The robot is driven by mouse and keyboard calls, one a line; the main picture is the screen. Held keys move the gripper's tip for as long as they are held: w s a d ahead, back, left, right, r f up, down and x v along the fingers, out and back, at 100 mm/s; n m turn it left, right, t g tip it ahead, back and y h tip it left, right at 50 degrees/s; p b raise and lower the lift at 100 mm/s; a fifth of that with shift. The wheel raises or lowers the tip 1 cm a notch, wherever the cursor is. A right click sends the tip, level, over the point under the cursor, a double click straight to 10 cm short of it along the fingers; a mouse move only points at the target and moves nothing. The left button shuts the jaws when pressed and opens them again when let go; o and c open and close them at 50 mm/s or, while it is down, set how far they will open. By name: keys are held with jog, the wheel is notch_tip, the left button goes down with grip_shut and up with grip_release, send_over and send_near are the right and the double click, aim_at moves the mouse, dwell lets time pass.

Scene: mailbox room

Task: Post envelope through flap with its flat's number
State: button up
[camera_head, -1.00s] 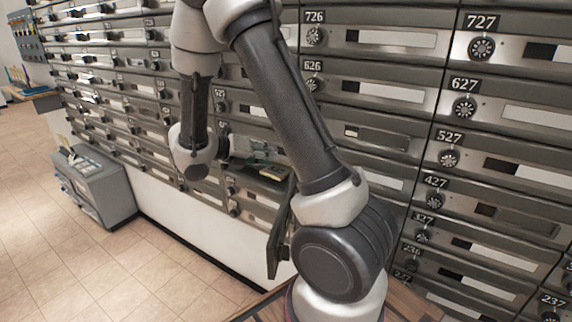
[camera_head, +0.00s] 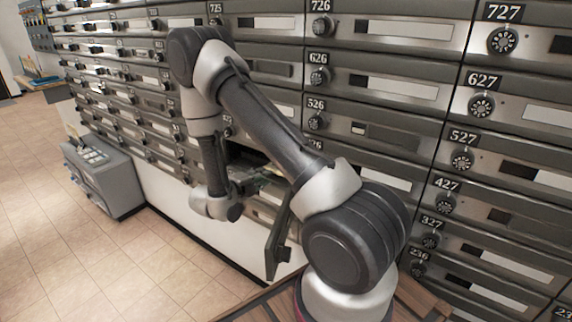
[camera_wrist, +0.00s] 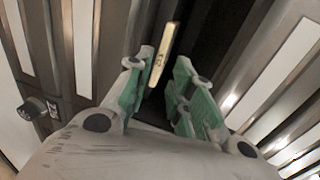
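My gripper (camera_wrist: 162,92) has green-padded fingers set apart in the wrist view, with a dark gap between them. It points into the dark opening (camera_wrist: 205,45) of a mailbox. A narrow brass-coloured strip (camera_wrist: 163,55) with a small mark lies near the left fingertip; I cannot tell if it touches. In the head view my gripper (camera_head: 262,180) is partly hidden by my arm, at an open compartment whose door (camera_head: 277,245) hangs down. No envelope can be made out in either current view.
Numbered boxes with dials and pale label strips fill the wall, such as 626 (camera_head: 319,76) and 527 (camera_head: 462,160). A grey box-shaped unit (camera_head: 105,180) stands on the floor at left. A wooden surface (camera_head: 250,305) is at the front. Tiled floor is clear between.

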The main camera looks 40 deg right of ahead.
jog(key=shift+x, duration=3.65)
grip_shut()
jog(key=shift+s+r, duration=0.1)
jog(key=shift+r, duration=0.1)
jog(key=shift+a, duration=0.3)
jog(key=f+v, duration=0.1)
jog(key=v, duration=0.8)
jog(key=f+v, duration=0.2)
jog(key=v, duration=0.7)
jog(key=shift+s+a, duration=0.15)
jog(key=shift+a, duration=0.15)
jog(key=shift+f, duration=0.15)
